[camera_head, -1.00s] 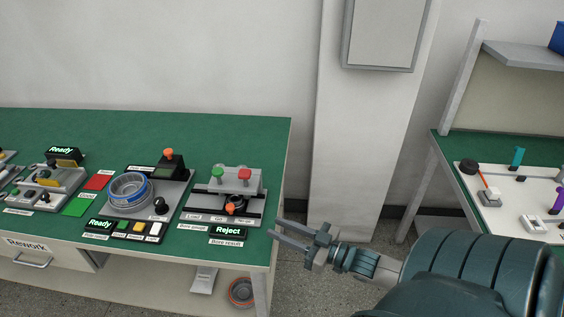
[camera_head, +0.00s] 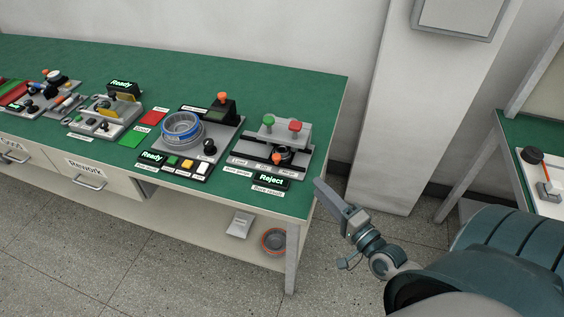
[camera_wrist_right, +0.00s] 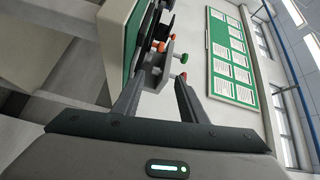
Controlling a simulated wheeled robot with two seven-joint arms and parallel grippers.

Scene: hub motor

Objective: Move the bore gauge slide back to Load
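The gauge's display (camera_head: 271,180) reads "Reject". My right gripper (camera_head: 324,192) is off the bench's right edge, in front and to the right of the gauge, touching nothing. In the right wrist view its fingers (camera_wrist_right: 160,80) are apart and empty, with the gauge beyond them. My left gripper is out of view.
A fixture holding a blue-ringed hub part (camera_head: 181,128) stands left of the gauge, with a "Ready" display (camera_head: 151,156) and buttons before it. A pillar (camera_head: 405,120) stands right of the bench. A second table (camera_head: 535,130) is at the far right. Floor between is clear.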

